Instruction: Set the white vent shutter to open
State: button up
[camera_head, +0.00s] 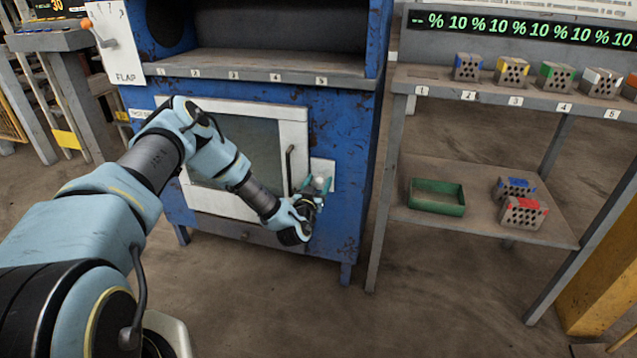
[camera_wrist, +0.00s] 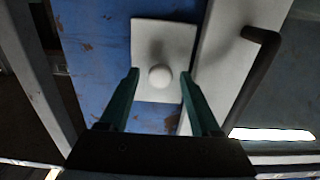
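The white vent shutter (camera_head: 322,168) is a small pale plate on the blue cabinet front, just right of the glazed door. In the wrist view the white shutter plate (camera_wrist: 150,35) carries a round white knob (camera_wrist: 160,77). My gripper (camera_head: 320,186) is at the shutter and covers its lower part in the head view. In the wrist view my gripper (camera_wrist: 160,74) is open, with one finger on each side of the knob and visible gaps to both. I cannot tell how deep the knob sits between the fingers. No vent opening shows.
The white-framed door (camera_head: 245,107) has a dark vertical handle (camera_head: 290,170) close left of my gripper. A FLAP board (camera_head: 117,40) with an orange-tipped lever is at upper left. A shelf (camera_head: 440,85) with several hollow bricks and a green tray (camera_head: 437,197) stands right.

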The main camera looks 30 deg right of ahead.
grip_shut()
dwell(1.2)
